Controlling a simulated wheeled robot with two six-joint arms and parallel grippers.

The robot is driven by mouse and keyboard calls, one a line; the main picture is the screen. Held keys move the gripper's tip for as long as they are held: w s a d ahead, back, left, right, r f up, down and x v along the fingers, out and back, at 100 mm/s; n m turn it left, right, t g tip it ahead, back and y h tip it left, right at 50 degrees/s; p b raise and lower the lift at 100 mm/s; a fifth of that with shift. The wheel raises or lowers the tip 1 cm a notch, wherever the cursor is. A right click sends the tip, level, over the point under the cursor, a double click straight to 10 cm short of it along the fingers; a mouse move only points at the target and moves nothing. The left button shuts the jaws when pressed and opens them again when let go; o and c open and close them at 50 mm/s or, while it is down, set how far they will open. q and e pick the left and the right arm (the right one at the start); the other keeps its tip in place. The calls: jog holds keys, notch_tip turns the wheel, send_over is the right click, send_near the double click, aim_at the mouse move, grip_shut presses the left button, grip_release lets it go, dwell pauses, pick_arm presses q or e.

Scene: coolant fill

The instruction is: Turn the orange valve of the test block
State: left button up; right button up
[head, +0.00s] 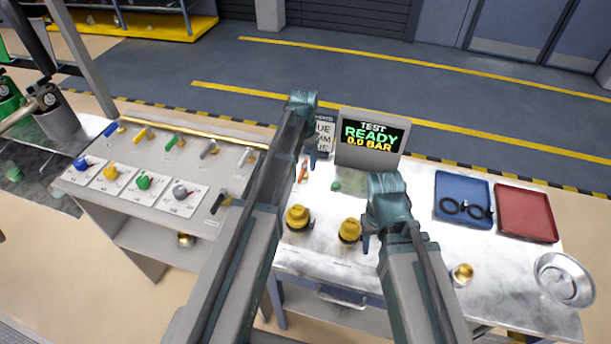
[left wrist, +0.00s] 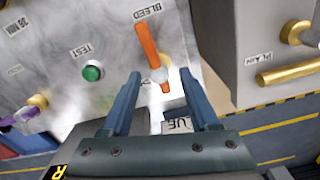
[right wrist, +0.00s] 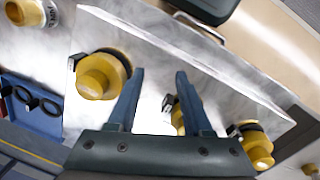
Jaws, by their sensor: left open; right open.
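The orange valve (head: 303,172) is a slim lever on the bench, left of the test screen (head: 371,134). In the head view my left gripper (head: 313,158) hangs over the valve area. My right gripper (right wrist: 159,72) is open and empty above the bench, near yellow caps (right wrist: 99,76).
A green TEST button (left wrist: 92,73) sits beside the valve. A blue tray (head: 463,190) with black rings, a red tray (head: 527,213) and a metal bowl (head: 565,279) are to the right. A panel with coloured valves (head: 143,181) stands left.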

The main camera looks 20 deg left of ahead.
aim_at(304, 164)
pick_arm(q)
jog(key=shift+f+b, duration=1)
jog(key=shift+f, duration=0.55)
pick_arm(e)
jog(key=shift+d+f, duration=0.15)
jog(key=shift+f, duration=1.4)
pick_arm(q)
jog(key=shift+c, duration=0.3)
pick_arm(e)
jog(key=shift+r, duration=0.1)
pick_arm(q)
grip_shut()
